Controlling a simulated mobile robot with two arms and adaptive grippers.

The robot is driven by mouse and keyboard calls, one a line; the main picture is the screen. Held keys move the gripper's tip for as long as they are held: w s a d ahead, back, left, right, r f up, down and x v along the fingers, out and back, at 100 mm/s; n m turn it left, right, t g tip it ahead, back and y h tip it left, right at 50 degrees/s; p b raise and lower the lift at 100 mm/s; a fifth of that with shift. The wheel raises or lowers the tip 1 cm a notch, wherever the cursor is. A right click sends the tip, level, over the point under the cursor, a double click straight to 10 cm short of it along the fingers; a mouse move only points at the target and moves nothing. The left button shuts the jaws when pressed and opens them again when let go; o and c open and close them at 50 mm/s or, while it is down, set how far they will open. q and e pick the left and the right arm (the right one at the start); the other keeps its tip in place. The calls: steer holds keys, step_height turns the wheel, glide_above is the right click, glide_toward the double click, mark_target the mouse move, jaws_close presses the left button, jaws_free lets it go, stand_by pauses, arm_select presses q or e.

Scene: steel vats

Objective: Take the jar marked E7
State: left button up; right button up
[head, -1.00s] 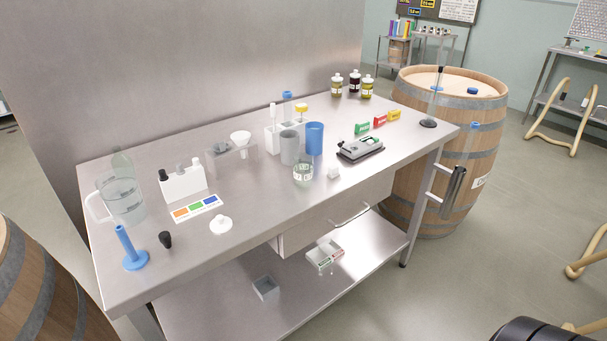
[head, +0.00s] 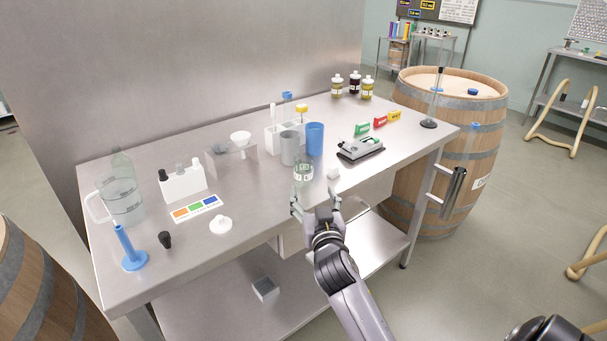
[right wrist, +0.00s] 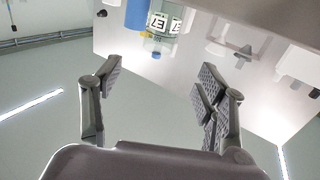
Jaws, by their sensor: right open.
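The jar marked E7 (head: 303,171) is a small clear glass jar with white labels, standing upright near the front edge of the steel table (head: 262,196). In the right wrist view the jar (right wrist: 158,42) shows at the top, its E7 labels upside down. My right gripper (head: 316,203) is open and empty at the table's front edge, just in front of the jar and apart from it. In the right wrist view the jar lies ahead, between the lines of the spread fingers (right wrist: 160,78).
A grey cup (head: 289,148) and a blue cup (head: 315,138) stand close behind the jar. A small white block (head: 333,173) lies to its right, and a grey device (head: 361,149) further right. A white lid-like piece (head: 220,224) lies to the left. The table between is bare.

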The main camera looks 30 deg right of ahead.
mark_target(305, 169)
steer(key=b+x, duration=0.2)
steer(key=x, duration=0.7)
steer(key=shift+w+d+f, duration=0.1)
steer(key=shift+w, duration=0.3)
steer(key=b+x, duration=0.1)
steer(key=x, duration=0.4)
steer(key=c, duration=1.3)
